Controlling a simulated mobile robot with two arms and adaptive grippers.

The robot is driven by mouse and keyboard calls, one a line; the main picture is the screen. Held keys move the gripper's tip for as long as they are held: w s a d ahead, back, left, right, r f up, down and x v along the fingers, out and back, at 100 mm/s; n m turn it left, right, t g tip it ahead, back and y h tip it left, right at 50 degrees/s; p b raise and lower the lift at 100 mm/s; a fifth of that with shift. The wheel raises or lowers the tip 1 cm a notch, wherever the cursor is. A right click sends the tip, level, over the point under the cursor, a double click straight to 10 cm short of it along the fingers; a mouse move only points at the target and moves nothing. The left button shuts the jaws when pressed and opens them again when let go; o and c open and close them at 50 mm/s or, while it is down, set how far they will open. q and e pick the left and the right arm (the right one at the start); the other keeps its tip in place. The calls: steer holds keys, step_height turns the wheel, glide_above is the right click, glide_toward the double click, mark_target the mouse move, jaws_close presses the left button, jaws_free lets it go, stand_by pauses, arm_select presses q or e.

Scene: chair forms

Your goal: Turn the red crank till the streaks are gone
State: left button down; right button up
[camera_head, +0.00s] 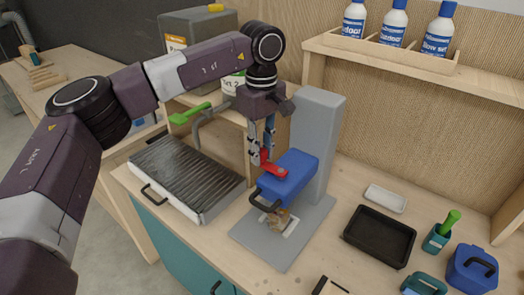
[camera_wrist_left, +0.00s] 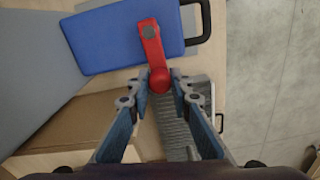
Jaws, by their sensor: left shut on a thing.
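My left gripper (camera_head: 263,155) comes down from above onto the crank's end. In the left wrist view the crank (camera_wrist_left: 151,45) runs from its pivot on the blue head to a rounded red end between my fingertips (camera_wrist_left: 160,82), which are shut on it. Under the head, a small brownish-yellow thing (camera_head: 279,219) shows on the grey base; it is partly hidden, and I cannot make out any streaks. My right gripper is out of view.
A ribbed grey tray-like unit (camera_head: 186,172) stands left of the machine. A black tray (camera_head: 380,235), a white dish (camera_head: 385,198), a green-handled tool in a teal cup (camera_head: 437,238) and a blue lidded box (camera_head: 471,270) are at right. Bottles (camera_head: 393,24) stand on the shelf above.

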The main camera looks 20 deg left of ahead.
arm_select(q)
steer(key=s+n+b, duration=0.1)
steer(key=n, duration=0.2)
steer(key=s+n+b, duration=0.2)
steer(key=n, duration=0.1)
steer(key=s+n+b, duration=0.1)
steer(key=n+b, duration=0.1)
steer(key=n, duration=0.1)
steer(key=shift+s+d+f, duration=0.15)
steer(key=shift+s+d, duration=0.05)
steer(key=shift+s+d+n+b, duration=0.5)
steer(key=shift+d+n+b, duration=0.2)
steer(key=shift+n, duration=1.05)
steer(key=shift+s+d+n+b, duration=0.5)
steer(key=shift+d+n+b, duration=0.15)
steer(key=shift+n, duration=1.05)
steer(key=shift+s+d+n+b, duration=0.5)
steer(key=shift+d+n+b, duration=0.2)
steer(key=shift+n, duration=1.05)
steer(key=shift+r, duration=0.2)
